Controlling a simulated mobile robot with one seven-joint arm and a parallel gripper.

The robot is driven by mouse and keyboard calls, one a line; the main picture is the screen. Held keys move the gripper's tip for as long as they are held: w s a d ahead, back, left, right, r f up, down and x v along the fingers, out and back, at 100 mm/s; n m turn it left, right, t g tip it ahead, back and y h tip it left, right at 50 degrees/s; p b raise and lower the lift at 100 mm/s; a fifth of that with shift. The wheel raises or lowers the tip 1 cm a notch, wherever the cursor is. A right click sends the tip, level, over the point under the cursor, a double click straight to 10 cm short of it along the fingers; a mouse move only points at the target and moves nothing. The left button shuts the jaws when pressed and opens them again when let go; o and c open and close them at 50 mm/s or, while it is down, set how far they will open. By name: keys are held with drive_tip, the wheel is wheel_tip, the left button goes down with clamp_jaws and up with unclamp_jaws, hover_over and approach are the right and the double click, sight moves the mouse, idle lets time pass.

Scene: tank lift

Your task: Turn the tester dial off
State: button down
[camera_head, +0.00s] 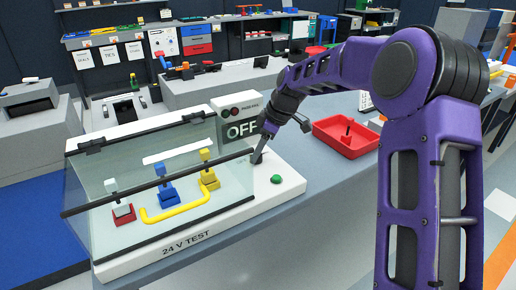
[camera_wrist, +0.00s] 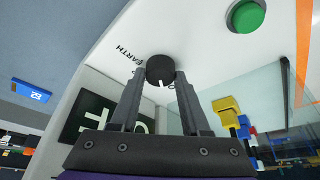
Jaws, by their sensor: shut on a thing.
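The tester dial (camera_wrist: 160,68) is a dark round knob on the white tester base, seen in the wrist view. My gripper (camera_wrist: 160,76) has one finger on each side of it and is shut on it. The dial's white mark faces the gripper side, down in the wrist view. An EARTH label (camera_wrist: 124,62) is printed left of the dial; another label is mostly hidden by the right finger. In the head view my gripper (camera_head: 259,154) reaches down at the tester's right part and mostly hides the dial. The display (camera_head: 243,129) reads OFF.
A clear cover (camera_head: 110,170) with a black bar stands over colored terminals and a yellow lead (camera_head: 178,212), just left of my gripper. A green button (camera_head: 276,179) is right of it. A red tray (camera_head: 345,135) sits on the bench farther right.

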drive_tip(key=shift+n, duration=0.3)
drive_tip(key=shift+c, duration=1.9)
unclamp_jaws()
drive_tip(key=p+v, duration=0.2)
drive_tip(key=v, duration=1.5)
drive_tip(key=shift+d+r, duration=0.15)
drive_tip(key=shift+w+r, duration=0.1)
